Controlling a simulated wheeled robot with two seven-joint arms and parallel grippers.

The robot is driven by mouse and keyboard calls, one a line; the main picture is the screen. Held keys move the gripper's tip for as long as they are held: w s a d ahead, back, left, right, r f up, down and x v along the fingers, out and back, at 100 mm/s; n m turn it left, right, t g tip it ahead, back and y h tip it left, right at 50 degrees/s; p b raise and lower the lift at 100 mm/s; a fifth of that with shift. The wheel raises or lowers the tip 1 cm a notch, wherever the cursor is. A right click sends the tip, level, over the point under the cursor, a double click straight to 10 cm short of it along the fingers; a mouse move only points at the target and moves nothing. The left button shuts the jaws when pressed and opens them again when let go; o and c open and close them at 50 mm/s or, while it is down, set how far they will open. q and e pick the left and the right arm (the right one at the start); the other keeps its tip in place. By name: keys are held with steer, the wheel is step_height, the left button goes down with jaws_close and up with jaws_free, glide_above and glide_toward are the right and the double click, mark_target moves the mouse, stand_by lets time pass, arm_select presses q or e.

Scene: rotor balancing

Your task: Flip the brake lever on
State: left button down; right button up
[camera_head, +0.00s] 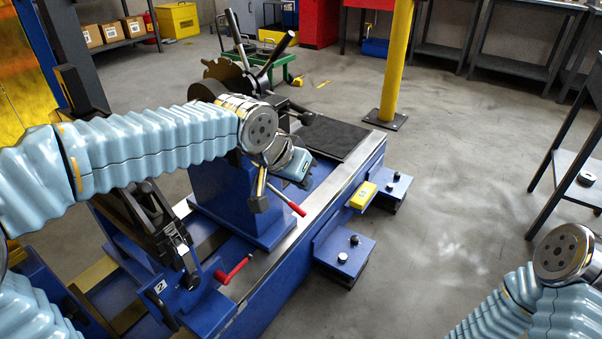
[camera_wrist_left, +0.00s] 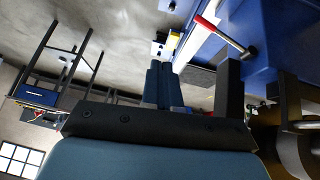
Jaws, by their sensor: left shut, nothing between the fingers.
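A lever with a red handle (camera_head: 288,202) sticks out from the blue pedestal, pointing toward the lower right. A second red-handled lever (camera_head: 234,271) sits lower, near the front of the machine. I cannot tell for sure which is the brake lever. My left gripper (camera_head: 304,181) is just above and right of the upper lever, apart from it. In the left wrist view, its dark blue fingers (camera_wrist_left: 158,85) are together and empty. A red-handled lever (camera_wrist_left: 208,24) with a dark hub lies beyond them, to the right. My right gripper is out of view.
The blue machine bed (camera_head: 300,252) has a yellow block (camera_head: 362,195) and side plates with black knobs (camera_head: 343,257) on its right. Black levers (camera_head: 275,55) rise behind my left wrist. A yellow post (camera_head: 397,60) stands behind. The grey floor on the right is largely clear.

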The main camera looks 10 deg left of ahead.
arm_select(q)
steer(key=shift+s+d+r, duration=0.1)
steer(key=shift+s+r, duration=0.7)
steer(key=shift+r, duration=0.2)
step_height(320, 180, down, 27)
steer(key=d+n+g+p, duration=0.2)
steer(key=g, duration=0.1)
steer(key=s+a+f+n+g+h, duration=0.1)
steer(key=s+f+n+g, duration=0.1)
steer(key=s+f, duration=1.3)
step_height(320, 180, down, 3)
steer(key=shift+s+r+n+p, duration=0.15)
steer(key=shift+n+p, duration=0.2)
steer(key=shift+n, duration=0.35)
steer(key=shift+a, duration=0.1)
